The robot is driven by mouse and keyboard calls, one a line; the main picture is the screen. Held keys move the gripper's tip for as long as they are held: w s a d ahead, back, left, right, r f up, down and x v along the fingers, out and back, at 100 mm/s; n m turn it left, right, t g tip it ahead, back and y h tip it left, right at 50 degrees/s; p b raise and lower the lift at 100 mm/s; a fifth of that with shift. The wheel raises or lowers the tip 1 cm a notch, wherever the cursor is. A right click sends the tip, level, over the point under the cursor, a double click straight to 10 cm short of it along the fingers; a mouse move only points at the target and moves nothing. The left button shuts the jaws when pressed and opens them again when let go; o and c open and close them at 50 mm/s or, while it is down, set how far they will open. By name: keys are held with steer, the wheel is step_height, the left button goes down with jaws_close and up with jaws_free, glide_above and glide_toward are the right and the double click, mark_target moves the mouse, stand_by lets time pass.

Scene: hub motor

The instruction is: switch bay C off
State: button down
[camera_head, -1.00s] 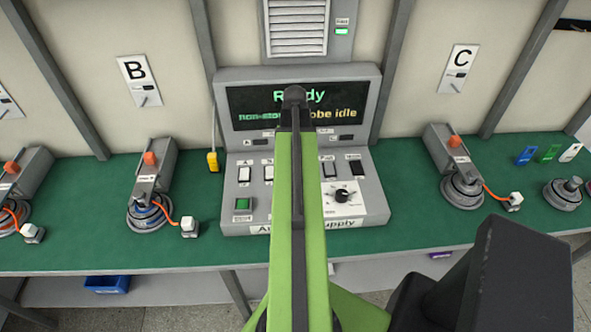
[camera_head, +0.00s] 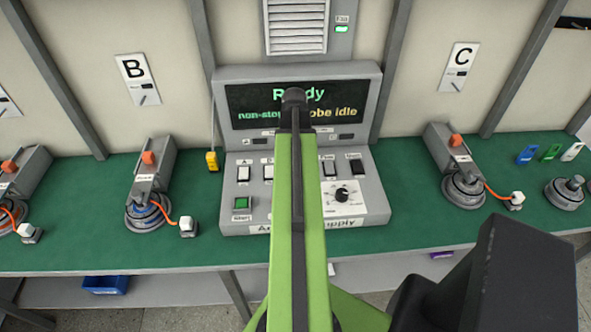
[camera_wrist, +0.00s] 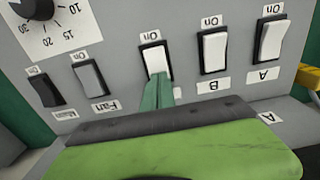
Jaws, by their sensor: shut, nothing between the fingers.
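In the wrist view, which shows the panel upside down, several rocker switches stand in a row. The middle white switch (camera_wrist: 155,58) lies between switch B (camera_wrist: 213,53) and the grey Fan switch (camera_wrist: 90,78); its own label is mostly hidden by my gripper. My gripper (camera_wrist: 158,93) is shut and empty, its green tips at the label-side end of that switch; I cannot tell whether they touch. Its rocker position is unclear. In the head view my arm hides this switch and my gripper. The bay C sign (camera_head: 460,66) hangs on the wall at right.
The console screen (camera_head: 345,112) reads "Ready", partly covered. Close neighbours are switch A (camera_wrist: 270,40), the black Main switch (camera_wrist: 46,89) and a dial (camera_wrist: 38,10). A green button (camera_head: 241,203) sits at the console's lower left. Motors stand on the green bench (camera_head: 410,222) both sides.

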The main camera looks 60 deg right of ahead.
steer(key=shift+f, duration=0.3)
step_height(320, 180, up, 7)
steer(key=p, duration=0.6)
steer(key=shift+r+p, duration=0.15)
steer(key=shift+p, duration=0.25)
steer(key=shift+s, duration=0.1)
